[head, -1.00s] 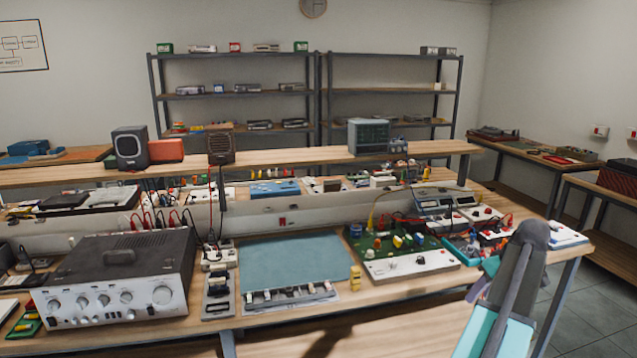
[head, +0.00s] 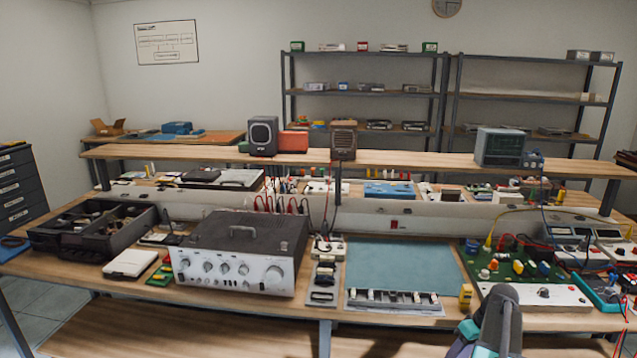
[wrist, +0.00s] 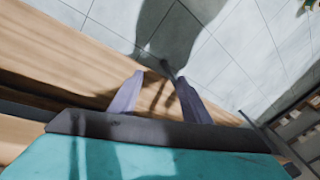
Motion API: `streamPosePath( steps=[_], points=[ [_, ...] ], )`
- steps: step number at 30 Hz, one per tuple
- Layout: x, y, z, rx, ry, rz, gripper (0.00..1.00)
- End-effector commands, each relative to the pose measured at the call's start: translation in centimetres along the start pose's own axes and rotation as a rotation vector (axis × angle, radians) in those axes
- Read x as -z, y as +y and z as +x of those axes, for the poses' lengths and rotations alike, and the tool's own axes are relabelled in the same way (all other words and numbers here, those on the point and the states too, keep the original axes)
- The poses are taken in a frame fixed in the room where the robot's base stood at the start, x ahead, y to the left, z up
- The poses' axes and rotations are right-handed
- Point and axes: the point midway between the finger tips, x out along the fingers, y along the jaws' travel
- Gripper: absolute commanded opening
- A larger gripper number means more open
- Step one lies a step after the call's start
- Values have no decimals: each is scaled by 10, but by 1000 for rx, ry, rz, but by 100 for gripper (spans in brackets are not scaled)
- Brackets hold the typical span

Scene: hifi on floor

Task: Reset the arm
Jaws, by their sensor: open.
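My arm shows at the bottom right of the head view, in front of the workbench (head: 250,316). My gripper (wrist: 155,84) shows in the wrist view with its two fingers apart and nothing between them. Beyond the fingers are a wooden surface and the grey tiled floor (wrist: 225,55). In the head view the fingertips cannot be made out.
On the bench stand a grey hi-fi amplifier (head: 238,252), a blue mat (head: 400,268), a green circuit board (head: 515,268) and a black parts box (head: 95,228). A raised shelf (head: 410,160) runs behind them. Dark drawers (head: 15,190) stand at far left.

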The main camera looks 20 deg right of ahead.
Motion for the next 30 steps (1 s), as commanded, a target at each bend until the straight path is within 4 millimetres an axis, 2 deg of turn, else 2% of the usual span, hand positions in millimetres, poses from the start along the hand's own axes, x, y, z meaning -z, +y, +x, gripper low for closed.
streamPosePath(
  steps=[1,3,9,14,22,30],
  points=[
    [6,-14,17,15,-19,-19,43],
    [11,-31,38,31,-44,-42,43],
    [22,-81,94,72,-117,-98,43],
    [24,-122,138,99,-177,-140,43],
    [11,-192,206,129,-288,-200,43],
    [-21,-256,267,139,-404,-251,43]
  ],
)
